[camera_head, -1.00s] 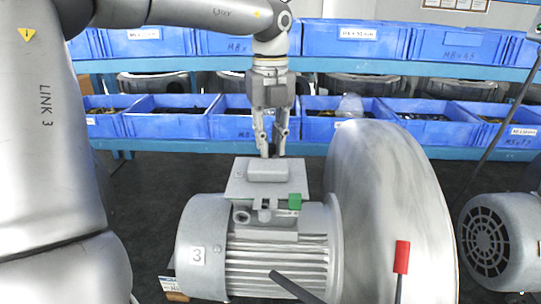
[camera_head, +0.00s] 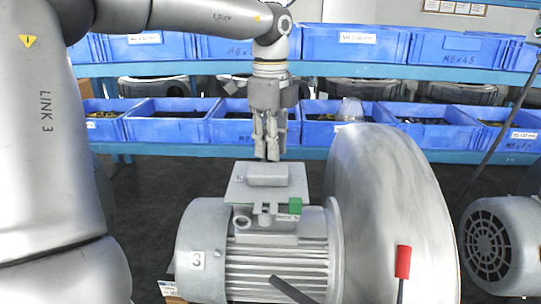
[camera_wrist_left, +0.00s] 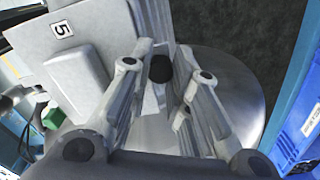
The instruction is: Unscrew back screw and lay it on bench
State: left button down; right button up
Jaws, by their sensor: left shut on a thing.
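My left gripper (camera_head: 270,155) points down just behind the terminal box (camera_head: 268,175) on top of the grey motor (camera_head: 275,262). In the left wrist view the gripper (camera_wrist_left: 163,72) has its fingertips closed around a small dark rounded piece (camera_wrist_left: 160,68), which appears to be the back screw. The grey box lid with a "5" label (camera_wrist_left: 80,75) lies beside the fingers there. My right gripper is not in view.
The large round blower housing (camera_head: 385,215) stands right of the motor. A red-capped lever (camera_head: 403,262) and a dark rod (camera_head: 295,290) stick up in front. Another motor (camera_head: 500,240) stands at right. Blue bins (camera_head: 165,128) fill the shelves behind.

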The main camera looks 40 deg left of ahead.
pick_arm(q)
jog(key=c, duration=1.6)
grip_release()
jog(key=shift+c, duration=0.2)
jog(key=m+p, duration=0.1)
jog(key=m, duration=0.4)
jog(key=shift+r+m+p, duration=0.1)
jog(key=shift+m+p, duration=0.25)
jog(key=shift+m, duration=0.05)
jog(key=m+p, duration=0.1)
jog(key=m, duration=0.5)
jog(key=shift+p, duration=0.35)
jog(key=m+p, duration=0.1)
jog(key=m, duration=0.2)
jog(key=shift+m, duration=0.4)
jog(key=m+p, duration=0.1)
jog(key=m, duration=0.2)
jog(key=shift+m, duration=0.3)
jog(key=m+p, duration=0.1)
jog(key=m, duration=0.3)
jog(key=shift+m, duration=1)
